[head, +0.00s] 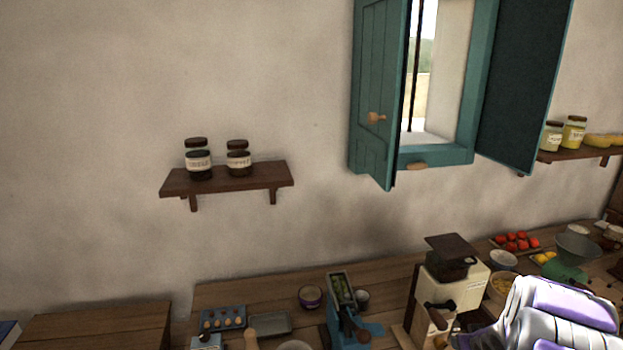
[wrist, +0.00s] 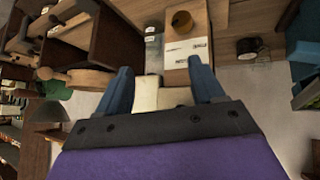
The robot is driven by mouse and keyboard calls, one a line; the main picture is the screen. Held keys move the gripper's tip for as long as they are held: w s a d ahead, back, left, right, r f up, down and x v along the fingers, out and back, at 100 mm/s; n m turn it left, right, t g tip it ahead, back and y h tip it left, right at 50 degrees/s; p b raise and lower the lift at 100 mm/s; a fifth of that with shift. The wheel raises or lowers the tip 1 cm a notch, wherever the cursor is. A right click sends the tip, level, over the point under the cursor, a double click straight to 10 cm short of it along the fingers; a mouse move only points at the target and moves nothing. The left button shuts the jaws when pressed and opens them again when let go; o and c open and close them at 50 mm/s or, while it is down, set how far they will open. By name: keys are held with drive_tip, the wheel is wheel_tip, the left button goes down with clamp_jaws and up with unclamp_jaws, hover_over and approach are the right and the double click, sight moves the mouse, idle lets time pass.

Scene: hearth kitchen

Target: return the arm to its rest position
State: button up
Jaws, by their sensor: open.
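My gripper (wrist: 160,66) shows in the wrist view with its two blue fingers spread apart and nothing held between them. Beyond the fingers is a cream-coloured box-like thing with a label and a round wooden part (wrist: 182,50). I cannot tell how far it is from the fingertips. In the head view my purple and white arm (head: 560,318) is at the lower right corner, in front of the counter. The fingertips cannot be made out there.
A cream coffee grinder (head: 455,290) stands close left of my arm on the wooden counter (head: 250,287). A blue tool (head: 345,310), an egg tray (head: 222,318) and a green scale (head: 567,270) are also there. A teal shutter (head: 380,90) stands open above. The wall at left is clear above a jar shelf (head: 228,178).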

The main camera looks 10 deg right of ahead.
drive_tip(key=s+a+r+g, duration=0.3)
drive_tip(key=s+a+r, duration=0.3)
drive_tip(key=a, duration=0.3)
drive_tip(key=s+a+r+g, duration=0.2)
drive_tip(key=s+a+r, duration=0.4)
drive_tip(key=a, duration=0.3)
drive_tip(key=s+a+r+n+g+y, duration=0.1)
drive_tip(key=s+a+r+g, duration=0.1)
drive_tip(key=s+a, duration=0.7)
drive_tip(key=s+a+r+n+g+y+b, duration=0.1)
drive_tip(key=s+a+r+g+y, duration=0.1)
drive_tip(key=s+a, duration=0.7)
drive_tip(key=s, duration=0.4)
drive_tip(key=shift+s+a+r, duration=0.15)
drive_tip(key=shift+s+a, duration=0.15)
